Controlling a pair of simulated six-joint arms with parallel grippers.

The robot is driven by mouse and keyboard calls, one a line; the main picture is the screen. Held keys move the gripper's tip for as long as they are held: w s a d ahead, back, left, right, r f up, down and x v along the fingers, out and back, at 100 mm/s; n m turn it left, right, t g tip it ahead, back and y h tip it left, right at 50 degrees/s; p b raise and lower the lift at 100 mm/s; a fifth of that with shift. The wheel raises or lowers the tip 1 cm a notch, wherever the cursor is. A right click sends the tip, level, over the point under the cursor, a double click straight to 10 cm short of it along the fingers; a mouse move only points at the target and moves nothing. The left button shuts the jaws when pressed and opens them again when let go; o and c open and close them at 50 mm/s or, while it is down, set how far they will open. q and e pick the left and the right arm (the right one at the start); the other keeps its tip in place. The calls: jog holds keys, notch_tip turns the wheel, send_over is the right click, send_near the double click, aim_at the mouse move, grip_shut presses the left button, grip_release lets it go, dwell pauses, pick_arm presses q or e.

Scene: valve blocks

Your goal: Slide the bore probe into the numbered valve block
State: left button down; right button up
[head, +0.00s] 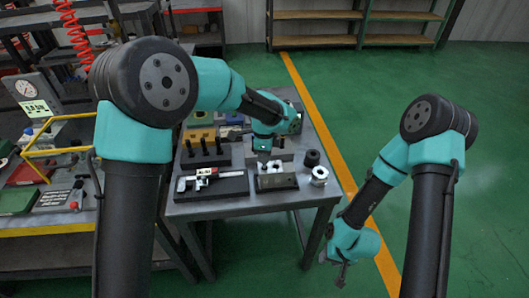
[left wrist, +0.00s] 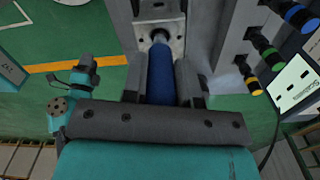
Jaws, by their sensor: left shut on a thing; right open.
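In the left wrist view my left gripper (left wrist: 162,75) is shut on the bore probe (left wrist: 160,82), seen as a blue cylinder between its two dark fingers. The probe points at the dark round bore in the face of a grey metal block (left wrist: 176,44), taken as the valve block. The probe's front end is at or just in front of that bore; I cannot tell if it is inside. No number is readable on the block. In the head view my left arm hides the gripper's grip. My right gripper (head: 341,272) is open and empty, beyond the table's right edge.
The grey worktable (head: 255,208) holds a caliper (head: 200,178) in a black tray, a bored metal block (head: 277,180), a steel ring (head: 319,176) and several black pegs. A cluttered bench stands left. Rods with blue, green and yellow bands (left wrist: 262,47) are right of the block.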

pick_arm(q)
jog(key=c, duration=0.9)
grip_release()
notch_tip(320, 180, up, 13)
jog(key=shift+r, duration=0.1)
